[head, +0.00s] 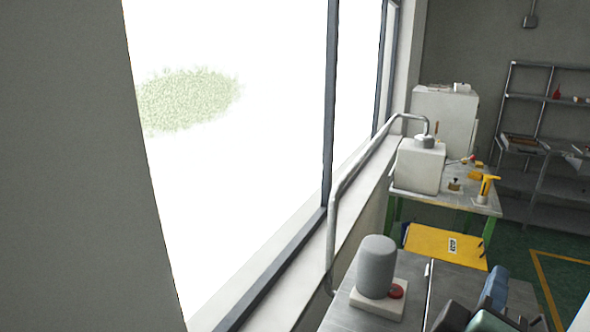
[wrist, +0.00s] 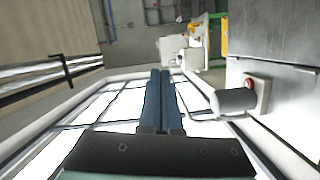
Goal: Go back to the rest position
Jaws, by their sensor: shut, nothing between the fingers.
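My gripper (head: 496,274) shows at the bottom right of the head view, partly cut off by the lower edge. Its blue fingers point up and away, over the grey metal table in the picture. In the wrist view my gripper (wrist: 161,74) has its two long dark blue fingers side by side, closed together with nothing between them. The fingertips are clear of any object there. The rest of my arm is mostly out of view.
A grey cylinder (head: 376,266) on a white base with a red button (head: 397,291) stands on the metal table (head: 440,285), left of my gripper. A bent pipe (head: 333,215) runs along the window. Beyond are a white box (head: 418,168), a yellow panel (head: 440,243) and shelves (head: 525,100).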

